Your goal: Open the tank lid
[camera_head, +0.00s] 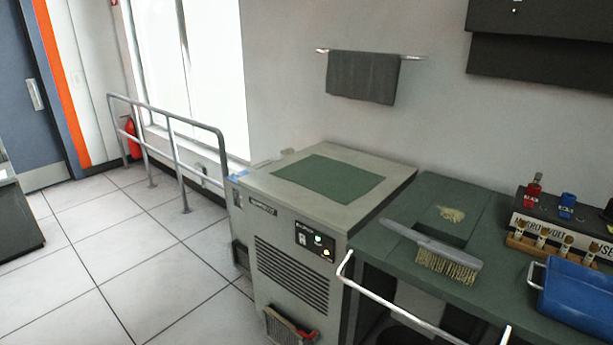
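A grey cabinet-like machine (288,262) stands in the middle, with a vented front and a small dark control panel (315,242) with lit buttons. Its flat top (387,172) carries a green panel (330,179) and looks closed. I cannot tell for certain whether this machine is the tank or which part is its lid. Neither of my grippers shows in the head view.
A green workbench (430,195) adjoins the machine on the right, holding a brush (430,249), a blue tray (575,300) and a fuse box (560,215). A white rail (400,312) runs along its front. A metal railing (175,137) stands left; tiled floor (100,250) there is clear.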

